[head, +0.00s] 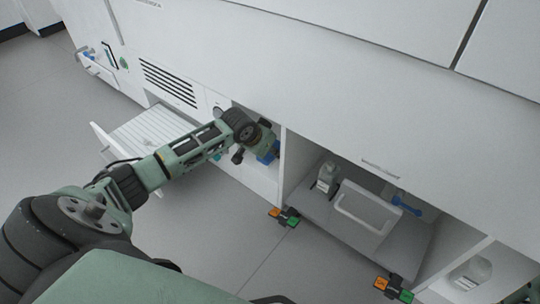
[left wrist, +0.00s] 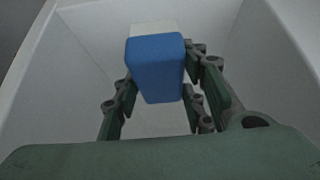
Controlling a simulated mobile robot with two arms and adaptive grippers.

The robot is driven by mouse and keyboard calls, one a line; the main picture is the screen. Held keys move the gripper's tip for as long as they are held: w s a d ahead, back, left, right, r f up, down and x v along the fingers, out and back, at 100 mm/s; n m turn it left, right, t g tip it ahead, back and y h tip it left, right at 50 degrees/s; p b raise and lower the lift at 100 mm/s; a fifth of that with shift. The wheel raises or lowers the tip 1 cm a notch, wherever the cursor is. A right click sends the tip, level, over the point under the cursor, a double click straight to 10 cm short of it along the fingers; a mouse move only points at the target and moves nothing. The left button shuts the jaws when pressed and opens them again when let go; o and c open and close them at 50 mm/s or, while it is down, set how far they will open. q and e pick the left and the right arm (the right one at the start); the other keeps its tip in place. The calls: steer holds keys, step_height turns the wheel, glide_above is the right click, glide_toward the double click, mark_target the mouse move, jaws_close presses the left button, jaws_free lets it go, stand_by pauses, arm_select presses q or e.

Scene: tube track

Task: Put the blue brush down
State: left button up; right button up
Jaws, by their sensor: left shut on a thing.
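The blue brush (left wrist: 156,66) is a blue block with a pale part behind it in the left wrist view. It sits between the two fingers of my left gripper (left wrist: 160,100), which is shut on it. In the head view, my left gripper (head: 266,143) reaches into an open white compartment under the machine, and part of the blue brush (head: 267,156) shows at its tip. White walls rise on both sides of the gripper in the left wrist view. Whether the brush touches the compartment floor I cannot tell. My right gripper is not in view.
A divider (head: 294,160) separates this compartment from one with a grey tray (head: 325,224), a white bottle (head: 326,178) and a blue-handled item (head: 407,206). Orange-green pedals (head: 284,216) lie on the floor in front.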

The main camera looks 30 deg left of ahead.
arm_select(q)
steer(key=shift+f, duration=0.15)
steer(key=o, duration=1)
steer(key=shift+f, duration=0.1)
